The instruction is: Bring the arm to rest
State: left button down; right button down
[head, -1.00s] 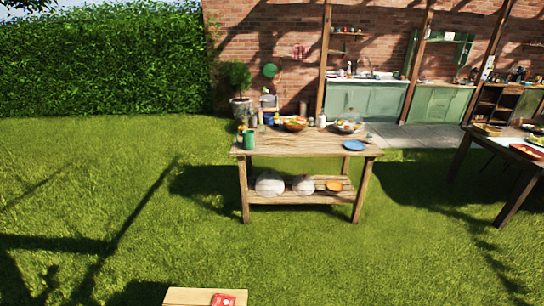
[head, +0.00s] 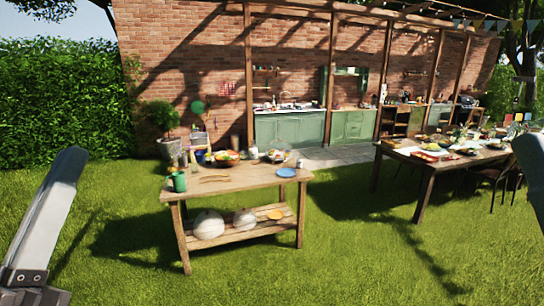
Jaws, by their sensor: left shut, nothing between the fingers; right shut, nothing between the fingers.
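My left gripper (head: 70,160) stands at the left edge of the head view, its grey fingers pointing up and leaning slightly right above a dark bolted bracket. It is shut with nothing in it. My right gripper (head: 526,148) shows only in part at the right edge, as a smooth grey shape cut off by the frame. It is shut and empty. Both are in front of the grass and touch nothing that I can see. The rest of both arms is hidden outside the view.
A wooden table (head: 240,183) stands ahead, with a blue plate (head: 287,172), a green cup (head: 179,182) and bowls on top, and white pumpkins (head: 208,225) on its lower shelf. A long laid table (head: 428,168) stands at right. The grass between is clear.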

pick_arm(q)
jog(key=s+r+m+t, duration=0.1)
jog(key=s+r+m, duration=0.2)
jog(key=s, duration=0.2)
notch_tip(320, 180, up, 28)
jog(key=m+p, duration=0.1)
jog(key=p, duration=2.7)
jog(key=shift+w+h, duration=0.3)
